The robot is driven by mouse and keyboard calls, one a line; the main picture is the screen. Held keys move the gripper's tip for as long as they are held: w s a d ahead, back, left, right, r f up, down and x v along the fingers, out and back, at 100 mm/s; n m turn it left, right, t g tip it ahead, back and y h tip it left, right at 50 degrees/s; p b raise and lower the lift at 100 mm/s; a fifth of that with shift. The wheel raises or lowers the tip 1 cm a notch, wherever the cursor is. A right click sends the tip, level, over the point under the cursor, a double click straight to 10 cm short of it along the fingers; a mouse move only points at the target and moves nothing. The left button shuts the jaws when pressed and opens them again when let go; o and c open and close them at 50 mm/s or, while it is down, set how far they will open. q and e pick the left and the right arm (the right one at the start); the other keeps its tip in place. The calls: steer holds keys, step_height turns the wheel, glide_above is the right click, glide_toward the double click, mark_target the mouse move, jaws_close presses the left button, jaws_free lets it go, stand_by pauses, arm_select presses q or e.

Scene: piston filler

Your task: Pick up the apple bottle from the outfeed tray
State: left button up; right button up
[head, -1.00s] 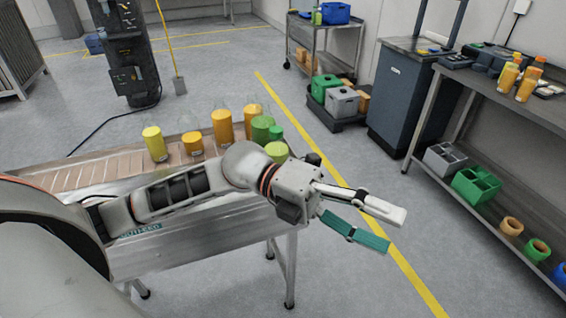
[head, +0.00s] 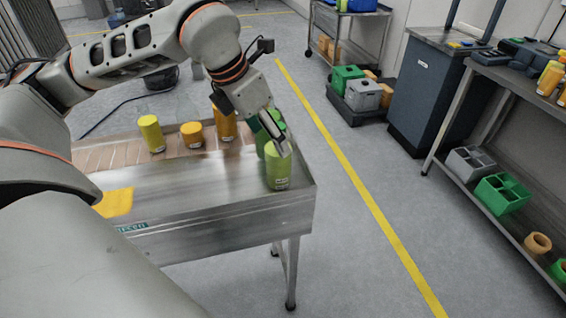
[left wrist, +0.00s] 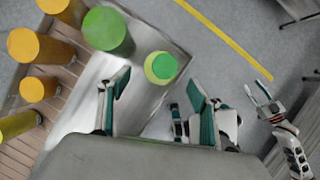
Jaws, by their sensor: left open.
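The light green bottle, likely the apple one (head: 277,172), stands upright near the right end of the metal outfeed tray (head: 215,180). A darker green bottle (head: 262,142) stands just behind it. My left gripper (head: 280,143) is over the top of the light green bottle in the head view and partly hides both. In the left wrist view the light green bottle (left wrist: 160,68) with its green cap lies ahead of my open left fingers (left wrist: 160,95), not clasped. The darker green bottle (left wrist: 105,30) is left of it. My right gripper (left wrist: 262,95) shows there with its fingertips apart.
A yellow bottle (head: 151,133) and orange bottles (head: 191,134) stand along the tray's far side. A yellow patch (head: 115,203) lies on the tray at left. A shelf bench (head: 500,150) stands at right; the floor between is clear.

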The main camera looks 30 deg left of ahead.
mark_target(278, 158)
arm_select(q)
steer(key=shift+d+f, duration=0.1)
steer(key=shift+f, duration=0.4)
steer(key=shift+w+d+f, duration=0.1)
steer(key=shift+w+f, duration=0.2)
steer(key=shift+f, duration=0.25)
steer(key=x, duration=0.3)
steer(key=shift+w+d+f+b, duration=0.1)
steer(key=shift+w+f+b, duration=0.05)
steer(key=shift+w+b, duration=0.15)
steer(key=shift+w+f, duration=0.1)
steer(key=shift+f, duration=0.2)
steer(key=shift+c, duration=1)
steer(key=c, duration=1.3)
steer(key=shift+c, duration=0.3)
arm_select(e)
steer(key=shift+s+f, duration=0.3)
arm_select(q)
steer(key=shift+w+r, duration=0.1)
arm_select(e)
steer(key=shift+s+f, duration=0.1)
steer(key=shift+s, duration=0.05)
